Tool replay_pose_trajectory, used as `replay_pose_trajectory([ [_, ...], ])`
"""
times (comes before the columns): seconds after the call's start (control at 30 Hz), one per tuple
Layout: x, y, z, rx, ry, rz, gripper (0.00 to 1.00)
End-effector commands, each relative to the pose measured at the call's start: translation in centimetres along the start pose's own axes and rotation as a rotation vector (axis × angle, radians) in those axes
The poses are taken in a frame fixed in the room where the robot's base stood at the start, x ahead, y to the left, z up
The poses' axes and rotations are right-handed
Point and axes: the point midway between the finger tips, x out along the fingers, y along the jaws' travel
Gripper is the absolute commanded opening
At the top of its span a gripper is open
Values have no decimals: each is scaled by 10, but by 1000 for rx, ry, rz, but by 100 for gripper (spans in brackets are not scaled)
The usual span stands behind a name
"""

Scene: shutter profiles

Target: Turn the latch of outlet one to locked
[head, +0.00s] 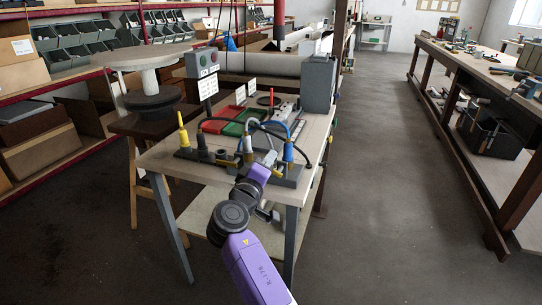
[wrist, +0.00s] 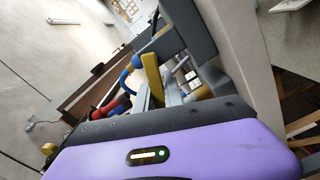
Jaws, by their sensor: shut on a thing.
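A dark manifold block (head: 291,181) runs along the near edge of the workbench, with a yellow (head: 183,137), a white (head: 248,146) and a blue (head: 288,151) upright fitting on it. My gripper (head: 269,161) reaches the block between the white and blue fittings. In the wrist view a yellow latch lever (wrist: 152,78) stands between the grey fingers of my gripper (wrist: 163,94), which is shut on it. The lever's foot and its outlet's number are hidden or too small to read, so I cannot tell whether it is locked.
Black hoses arch over the manifold. A round-topped stand (head: 146,58) is at left. The aisle floor (head: 380,170) at right is clear.

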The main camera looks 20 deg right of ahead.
Motion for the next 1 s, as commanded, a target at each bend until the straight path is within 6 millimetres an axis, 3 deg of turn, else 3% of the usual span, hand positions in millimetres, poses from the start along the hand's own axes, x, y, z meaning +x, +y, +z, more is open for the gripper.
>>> replay_pose_trajectory([
  [0.5,-1,-13,0,-350,5,0,0],
  [1.0,-1,-16,1,-421,7,1,0],
])
